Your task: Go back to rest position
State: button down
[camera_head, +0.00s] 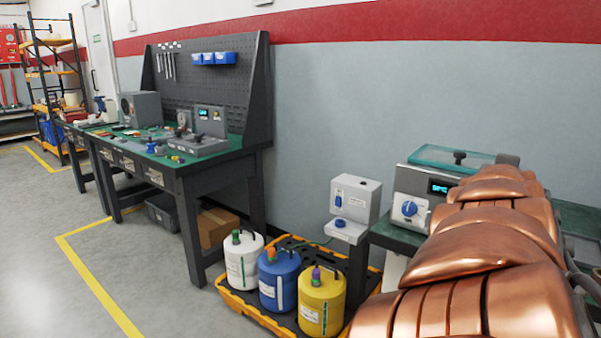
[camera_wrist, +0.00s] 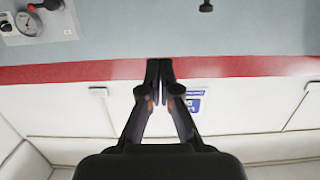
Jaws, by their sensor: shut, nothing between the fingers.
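My gripper (camera_wrist: 160,72) shows in the wrist view, with its two dark fingers together and nothing between them. It points at the wall and stands clear of any object there. In the head view my copper-coloured arm fills the lower right, and my gripper is not visible there.
A green-topped workbench (camera_head: 175,160) with a pegboard stands at the left. White, blue (camera_head: 279,280) and yellow (camera_head: 322,300) drums stand on a yellow-edged pallet (camera_head: 238,303). A grey machine with a blue knob (camera_head: 410,208) sits behind my arm. The floor at the left (camera_head: 40,260) is clear.

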jog(key=s+a+f+n+g+y, duration=0.1)
jog(key=s+a+f+g+y, duration=0.25)
jog(key=f, duration=0.55)
jog(key=s+a+f+n+g+y, duration=0.1)
jog(key=s+a+f+g, duration=0.25)
jog(key=s+f, duration=0.4)
jog(key=s+a+f+n+g+y, duration=0.1)
jog(key=s+a+f+g+y, duration=0.2)
jog(key=f, duration=0.7)
jog(key=s+a+f+n+g+y, duration=0.1)
jog(key=s+a+f+n+g, duration=0.2)
jog(key=s, duration=0.6)
jog(key=s+a+f+n+g+y, duration=0.1)
jog(key=s+a+f+n+g, duration=0.15)
jog(key=s+a, duration=0.4)
notch_tip(320, 180, up, 22)
jog(key=s+d+m+p, duration=0.1)
jog(key=s+p, duration=0.1)
jog(key=p, duration=2)
jog(key=shift+s+d+r+t, duration=0.15)
jog(key=shift+d+r+t, duration=0.1)
jog(key=shift+t, duration=0.1)
